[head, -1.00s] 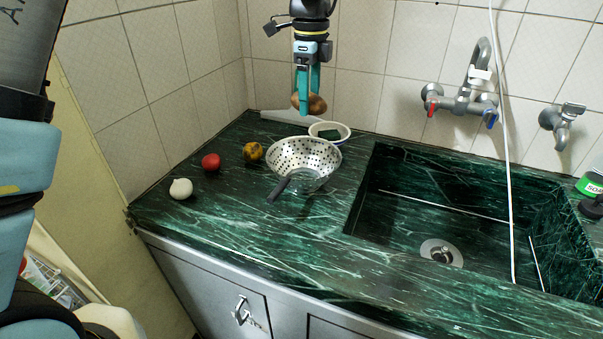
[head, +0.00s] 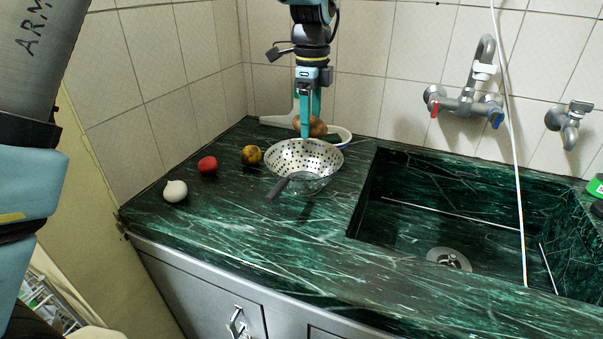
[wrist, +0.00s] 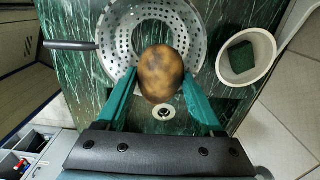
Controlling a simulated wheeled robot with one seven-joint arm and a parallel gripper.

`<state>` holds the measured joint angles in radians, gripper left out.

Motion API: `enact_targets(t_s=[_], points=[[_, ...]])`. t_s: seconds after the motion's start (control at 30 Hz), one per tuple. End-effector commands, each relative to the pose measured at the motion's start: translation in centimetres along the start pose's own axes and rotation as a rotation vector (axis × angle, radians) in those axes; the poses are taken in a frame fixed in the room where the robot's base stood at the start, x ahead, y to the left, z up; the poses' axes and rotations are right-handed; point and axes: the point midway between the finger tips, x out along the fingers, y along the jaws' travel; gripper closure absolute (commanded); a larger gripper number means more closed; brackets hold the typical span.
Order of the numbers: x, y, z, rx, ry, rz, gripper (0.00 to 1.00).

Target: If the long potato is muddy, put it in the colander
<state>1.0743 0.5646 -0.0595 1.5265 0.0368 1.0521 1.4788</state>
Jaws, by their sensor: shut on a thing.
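My gripper (head: 306,133) is shut on a potato (head: 318,127), which is held in the air. In the wrist view the potato (wrist: 160,73) is an oval between the two teal fingers, tan-brown with dark brown patches over its surface. The silver perforated colander (head: 325,158) stands on the counter below and in front of the gripper. In the wrist view the colander (wrist: 118,40) lies behind the potato, which covers part of it. The potato looks apart from the colander.
A yellow-brown mottled item (head: 251,155), a red one (head: 207,165) and a white onion (head: 175,191) lie left. The sink (head: 400,220) is right.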

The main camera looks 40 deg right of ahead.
Motion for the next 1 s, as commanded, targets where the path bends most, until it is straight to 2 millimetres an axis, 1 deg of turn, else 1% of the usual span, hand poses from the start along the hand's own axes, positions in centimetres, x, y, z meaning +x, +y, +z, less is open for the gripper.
enact_targets(t_s=[0.03, 0.2, 0.3, 0.5, 0.6, 0.67, 0.77, 1.0], points=[[-0.1, 0.0, 0.0, 0.000, 0.000, -0.001, 0.28], [-0.1, 0.0, 0.0, 0.000, 0.000, -0.001, 0.09], [0.0, 0.0, 0.0, 0.000, 0.000, -0.001, 0.00], [0.0, 0.0, 0.0, 0.000, 0.000, 0.000, 0.00], [-0.4, -0.1, 0.0, -0.001, 0.000, -0.002, 0.00], [-1.0, -0.1, 0.0, -0.001, 0.000, -0.004, 0.00], [-2.6, -0.1, 0.1, -0.001, 0.000, -0.005, 0.00], [-7.4, -0.1, 0.0, -0.001, 0.000, -0.004, 0.00]])
